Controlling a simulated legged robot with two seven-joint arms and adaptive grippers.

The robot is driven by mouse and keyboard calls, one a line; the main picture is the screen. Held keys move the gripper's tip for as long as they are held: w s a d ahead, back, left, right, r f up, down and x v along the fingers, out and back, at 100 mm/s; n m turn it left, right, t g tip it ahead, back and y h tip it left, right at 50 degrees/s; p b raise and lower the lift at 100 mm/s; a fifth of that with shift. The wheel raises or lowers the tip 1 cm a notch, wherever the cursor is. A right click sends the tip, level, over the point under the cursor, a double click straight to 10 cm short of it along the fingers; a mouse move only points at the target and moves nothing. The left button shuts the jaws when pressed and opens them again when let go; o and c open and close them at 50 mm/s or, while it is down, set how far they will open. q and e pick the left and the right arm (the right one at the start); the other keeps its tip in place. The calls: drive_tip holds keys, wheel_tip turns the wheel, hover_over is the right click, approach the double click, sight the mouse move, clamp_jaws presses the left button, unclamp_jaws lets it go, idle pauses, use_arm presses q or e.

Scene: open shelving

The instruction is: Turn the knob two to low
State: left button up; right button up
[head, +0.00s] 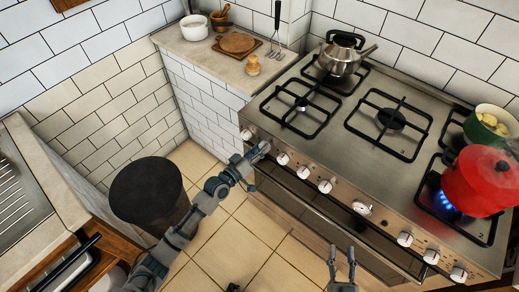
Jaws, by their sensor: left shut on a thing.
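The stove (335,130) has a row of white knobs along its front panel. My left gripper (259,152) is shut at the second knob from the left (265,147), partly covering it. The first knob (246,134) is free to its left, and the third knob (282,158) is free to its right. The setting of the second knob is too small to read. My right gripper (341,256) is open and empty, low in the picture in front of the oven door, apart from the stove.
A steel kettle (341,58) stands on the back burner. A red pot (480,180) sits over a lit blue flame (443,202) at the right, near a green pot (490,125). A dark round bin (150,195) stands left of my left arm.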

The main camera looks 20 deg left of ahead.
use_arm(q)
drive_tip(key=shift+a+n, duration=0.1)
drive_tip(key=shift+n, duration=1.1)
use_arm(e)
drive_tip(key=shift+f+g, duration=0.5)
drive_tip(key=shift+f, duration=0.15)
drive_tip(key=shift+d+f, duration=0.1)
drive_tip(key=shift+f, duration=0.05)
use_arm(q)
drive_tip(key=o, duration=0.9)
drive_tip(key=shift+c, duration=0.2)
drive_tip(key=o, duration=0.3)
drive_tip(key=shift+a, duration=0.1)
drive_tip(key=shift+f, duration=0.1)
drive_tip(key=v, duration=1.2)
